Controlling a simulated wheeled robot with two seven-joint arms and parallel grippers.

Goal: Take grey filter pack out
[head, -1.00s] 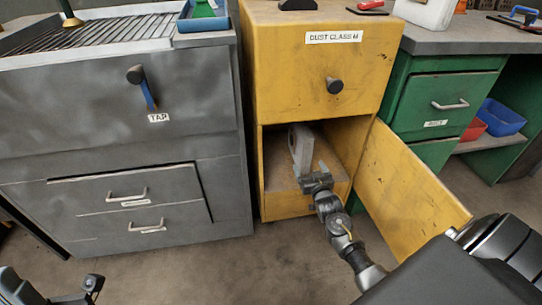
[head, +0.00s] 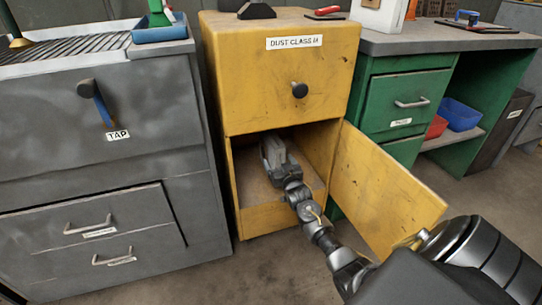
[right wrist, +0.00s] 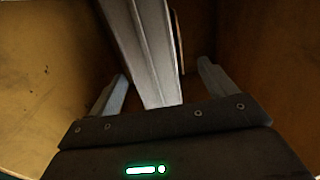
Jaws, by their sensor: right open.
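The grey filter pack (head: 274,150) stands upright inside the open lower compartment of the yellow cabinet (head: 254,222). In the right wrist view, the pack (right wrist: 146,50) is a long pale grey slab with ridged edges. My right gripper (head: 282,168) reaches into the compartment from the front. In the right wrist view, its open fingers (right wrist: 163,70) stand on either side of the pack, with visible gaps. The pack's far end is cut off by the top of that view. My left gripper is not in view.
The yellow cabinet door (head: 384,190) hangs open to the right, close to my right arm. A grey drawer unit (head: 100,180) stands left and a green bench (head: 402,110) right. The floor in front is clear.

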